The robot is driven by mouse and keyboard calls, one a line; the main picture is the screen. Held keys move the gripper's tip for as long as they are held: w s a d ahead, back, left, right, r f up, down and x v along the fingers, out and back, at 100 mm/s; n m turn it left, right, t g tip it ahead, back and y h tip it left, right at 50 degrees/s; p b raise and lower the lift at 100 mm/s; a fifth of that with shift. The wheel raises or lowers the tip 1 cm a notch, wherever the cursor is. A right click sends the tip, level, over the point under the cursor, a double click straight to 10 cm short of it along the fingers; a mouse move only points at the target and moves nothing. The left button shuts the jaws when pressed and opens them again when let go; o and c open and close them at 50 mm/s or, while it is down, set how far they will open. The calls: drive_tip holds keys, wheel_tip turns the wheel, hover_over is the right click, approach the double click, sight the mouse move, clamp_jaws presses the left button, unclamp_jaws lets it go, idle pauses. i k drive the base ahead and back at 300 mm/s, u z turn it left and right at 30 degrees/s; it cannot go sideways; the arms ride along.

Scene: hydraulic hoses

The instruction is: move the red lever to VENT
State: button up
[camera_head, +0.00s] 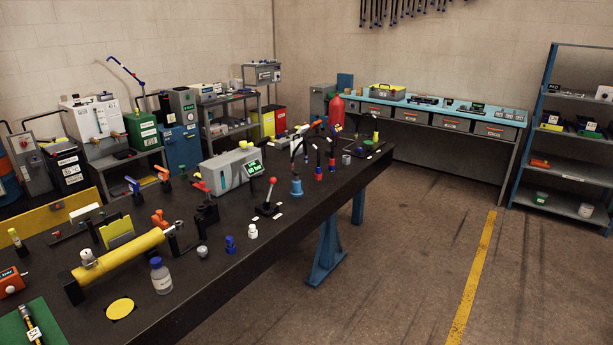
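A lever with a red ball knob (272,181) stands on a small dark base plate (268,210) near the right edge of the long black workbench (225,260). Its thin stem looks close to upright, with a slight lean to the right at the top. Small white labels (279,215) lie around the base plate; their text is too small to read, so I cannot tell which one is VENT. Another red handle (200,185) sits on a black block left of the lever. My gripper is not in view.
A grey unit with a green display (228,170) stands behind the lever. A yellow cylinder (125,255) lies front left. The floor right of the bench is clear, crossed by a yellow line (472,285).

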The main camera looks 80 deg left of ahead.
sight(273, 180)
drive_tip(key=u, duration=0.05)
drive_tip(key=i, duration=0.1)
drive_tip(key=u, duration=3.35)
drive_tip(key=i, duration=1)
drive_tip(key=z, duration=0.05)
